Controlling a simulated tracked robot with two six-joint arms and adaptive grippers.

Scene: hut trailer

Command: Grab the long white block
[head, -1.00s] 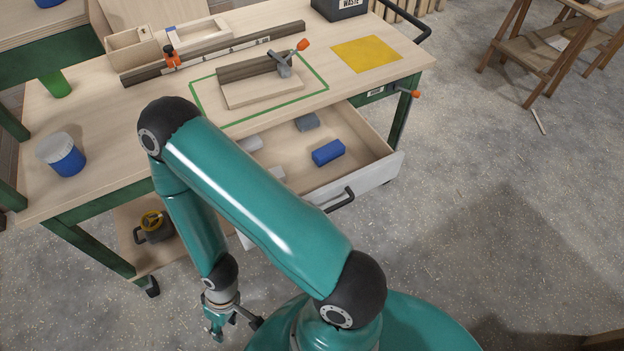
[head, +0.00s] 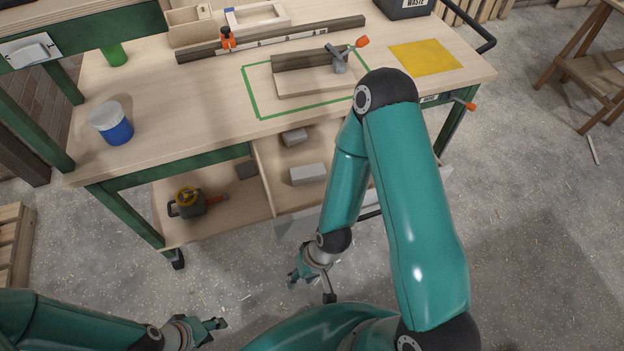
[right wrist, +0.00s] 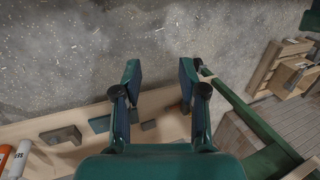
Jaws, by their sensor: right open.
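A long whitish block (head: 308,174) lies in the open drawer (head: 262,180) under the workbench in the head view. My right arm covers the right part of the drawer. My right gripper (head: 311,286) is open and empty, in front of the drawer, apart from the block. In the right wrist view its fingers (right wrist: 160,88) are spread, with several blocks beyond and below them; I cannot tell which is the long white one. My left gripper (head: 212,331) is low at the left, away from the bench; its opening is unclear.
The bench top holds a blue-and-white cup (head: 112,124), a green cup (head: 114,55), a clamped fixture (head: 310,75) and a yellow sheet (head: 425,57). A dark tool with a yellow part (head: 188,202) sits on the lower shelf (head: 225,225). The floor ahead is clear.

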